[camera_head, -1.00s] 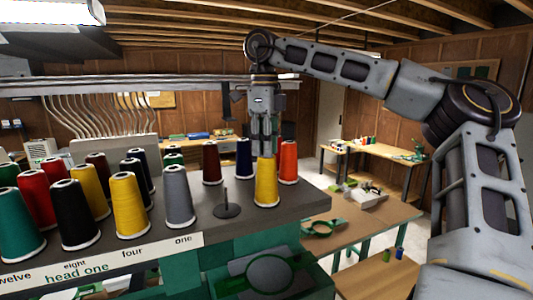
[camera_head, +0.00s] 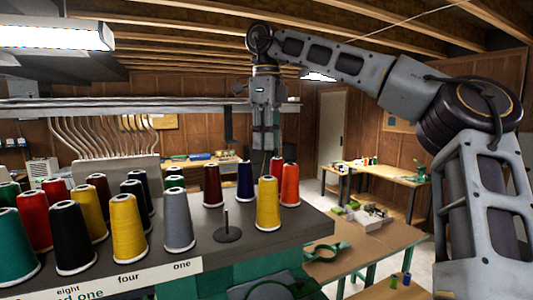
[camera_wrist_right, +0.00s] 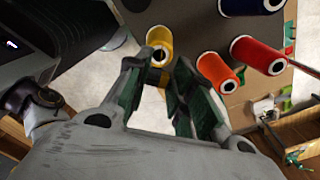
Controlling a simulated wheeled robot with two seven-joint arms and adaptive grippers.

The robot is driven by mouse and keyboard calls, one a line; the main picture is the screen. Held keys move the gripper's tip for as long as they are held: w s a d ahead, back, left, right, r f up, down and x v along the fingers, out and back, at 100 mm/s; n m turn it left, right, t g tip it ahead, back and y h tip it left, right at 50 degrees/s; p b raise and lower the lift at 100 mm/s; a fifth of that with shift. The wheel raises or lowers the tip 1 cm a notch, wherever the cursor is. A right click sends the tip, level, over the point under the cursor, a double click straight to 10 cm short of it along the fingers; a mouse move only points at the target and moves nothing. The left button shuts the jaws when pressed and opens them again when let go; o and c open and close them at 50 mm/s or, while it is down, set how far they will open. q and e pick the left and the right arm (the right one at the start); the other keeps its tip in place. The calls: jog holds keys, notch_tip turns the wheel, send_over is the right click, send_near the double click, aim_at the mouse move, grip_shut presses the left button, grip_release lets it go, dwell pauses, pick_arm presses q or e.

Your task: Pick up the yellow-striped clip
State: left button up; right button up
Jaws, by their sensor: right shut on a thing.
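My right gripper (camera_head: 265,150) is above the front yellow thread cone (camera_head: 268,205), clear of its top. The yellow cone (camera_wrist_right: 159,38) stands beyond the fingertips in that view. My left gripper is out of view.
Orange (camera_head: 290,185), blue (camera_head: 245,182) and dark red (camera_head: 212,185) cones stand close around the yellow one on the dark rack top (camera_head: 310,222). An empty spindle (camera_head: 226,228) and a grey cone (camera_head: 178,222) are left of it. A workbench (camera_head: 375,240) lies beyond.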

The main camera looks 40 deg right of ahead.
jog(key=shift+r, duration=1.35)
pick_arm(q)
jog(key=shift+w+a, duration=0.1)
